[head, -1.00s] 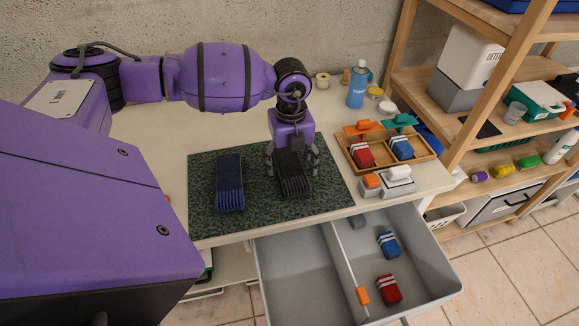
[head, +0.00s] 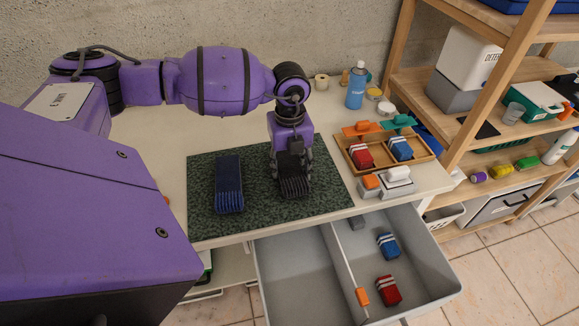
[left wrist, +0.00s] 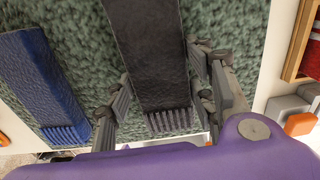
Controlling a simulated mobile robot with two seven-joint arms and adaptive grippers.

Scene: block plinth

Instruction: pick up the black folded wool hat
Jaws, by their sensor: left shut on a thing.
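The black folded wool hat (head: 294,187) lies on the dark green mat (head: 330,193), its ribbed end toward the front edge. My left gripper (head: 290,174) points down over it and is shut on it, one finger at each long side. In the left wrist view the hat (left wrist: 146,45) runs between the fingers of my left gripper (left wrist: 165,88). The hat looks to be still at mat level. The gripper hides part of its far end in the head view. My right gripper is not in view.
A dark blue folded hat (head: 229,185) lies on the mat just left of the black one. A wooden tray (head: 427,157) with red and blue bundles stands to the right. An open grey drawer (head: 290,275) juts out below the front edge. A wooden shelf (head: 470,130) stands at right.

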